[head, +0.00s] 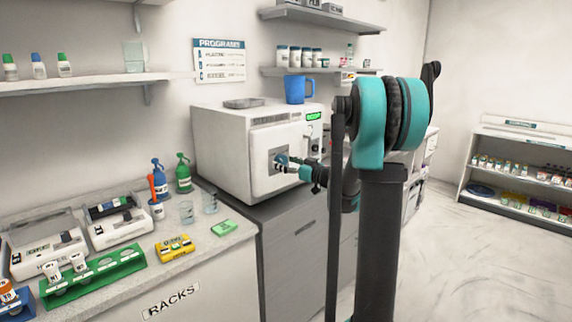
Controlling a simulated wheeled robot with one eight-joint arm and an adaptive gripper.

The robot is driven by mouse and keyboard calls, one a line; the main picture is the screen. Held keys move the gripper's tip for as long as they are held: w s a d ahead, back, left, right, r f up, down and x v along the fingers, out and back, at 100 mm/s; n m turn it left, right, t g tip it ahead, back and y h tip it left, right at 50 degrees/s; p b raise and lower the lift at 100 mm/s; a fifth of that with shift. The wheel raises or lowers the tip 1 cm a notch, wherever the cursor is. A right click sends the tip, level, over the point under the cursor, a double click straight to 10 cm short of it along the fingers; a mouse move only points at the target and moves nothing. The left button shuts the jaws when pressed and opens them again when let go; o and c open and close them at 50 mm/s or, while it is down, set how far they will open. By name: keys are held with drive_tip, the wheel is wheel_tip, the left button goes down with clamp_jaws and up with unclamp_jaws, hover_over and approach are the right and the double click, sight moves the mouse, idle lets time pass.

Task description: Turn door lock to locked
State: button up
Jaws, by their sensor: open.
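A white box-shaped machine (222,150) stands on a grey cabinet, with its door (262,186) on the front face.
A blue mug (295,89) and a grey tray (243,103) sit on top of the machine. A lit green display (313,116) is at its upper right. The left counter holds bottles (183,172), glasses and racks (95,272). Open floor (480,260) lies to the right.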

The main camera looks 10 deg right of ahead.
drive_tip(key=c, duration=1.2)
drive_tip(key=shift+o, duration=0.2)
drive_tip(key=shift+m, duration=0.4)
drive_tip(key=m, duration=1.3)
drive_tip(key=shift+m, duration=2)
